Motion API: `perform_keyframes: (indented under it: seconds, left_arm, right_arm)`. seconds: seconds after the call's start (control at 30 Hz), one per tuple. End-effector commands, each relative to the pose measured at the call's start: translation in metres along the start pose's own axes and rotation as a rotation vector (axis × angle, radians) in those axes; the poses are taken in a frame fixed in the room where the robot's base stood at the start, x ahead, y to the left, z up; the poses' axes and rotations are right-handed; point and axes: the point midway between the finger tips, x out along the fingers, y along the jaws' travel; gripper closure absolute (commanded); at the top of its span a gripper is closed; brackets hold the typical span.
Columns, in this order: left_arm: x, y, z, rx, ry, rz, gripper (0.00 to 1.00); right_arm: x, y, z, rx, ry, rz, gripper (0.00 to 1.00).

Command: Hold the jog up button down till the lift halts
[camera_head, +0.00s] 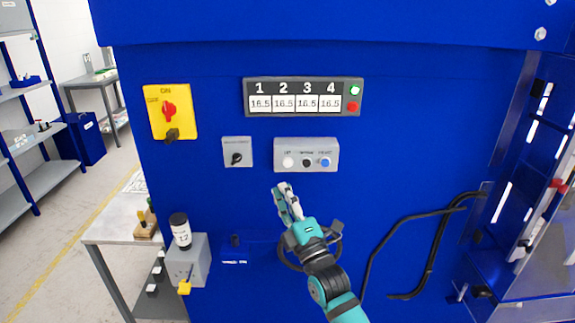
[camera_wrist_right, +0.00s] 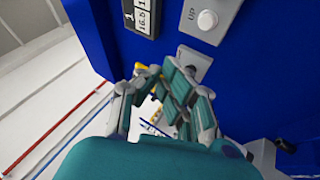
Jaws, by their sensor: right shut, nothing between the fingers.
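A grey button box (camera_head: 306,155) on the blue cabinet front carries a white button (camera_head: 288,162), a black button (camera_head: 306,162) and a blue button (camera_head: 325,162). In the right wrist view the white button (camera_wrist_right: 207,19) shows close up with the label "UP". My right gripper (camera_head: 284,187) is shut and empty. Its fingertips are just below the white button in the head view, and appear apart from it. The fingers (camera_wrist_right: 158,75) also show in the right wrist view. My left gripper is not in view.
A display (camera_head: 303,97) with four readings of 16.5 sits above, beside a green and a red light. A yellow ON switch plate (camera_head: 170,111) and a grey selector (camera_head: 237,152) are to the left. Black cables (camera_head: 430,250) hang at right.

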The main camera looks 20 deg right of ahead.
Motion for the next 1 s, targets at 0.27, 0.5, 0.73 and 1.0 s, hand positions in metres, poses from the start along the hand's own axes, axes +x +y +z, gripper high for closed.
perform_keyframes:
  seconds: [0.27,0.5,0.73,1.0]
  left_arm:
    - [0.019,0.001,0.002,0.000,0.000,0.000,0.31]
    - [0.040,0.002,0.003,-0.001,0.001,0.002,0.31]
    - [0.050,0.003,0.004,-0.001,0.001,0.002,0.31]
    - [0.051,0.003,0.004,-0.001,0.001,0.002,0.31]
  right_arm:
    - [0.022,-0.015,0.013,-0.001,0.000,0.001,1.00]
    - [0.049,-0.030,0.027,-0.002,0.001,0.002,1.00]
    - [0.065,-0.037,0.035,0.000,0.001,0.000,1.00]
    - [0.069,-0.037,0.037,0.001,0.000,-0.001,1.00]
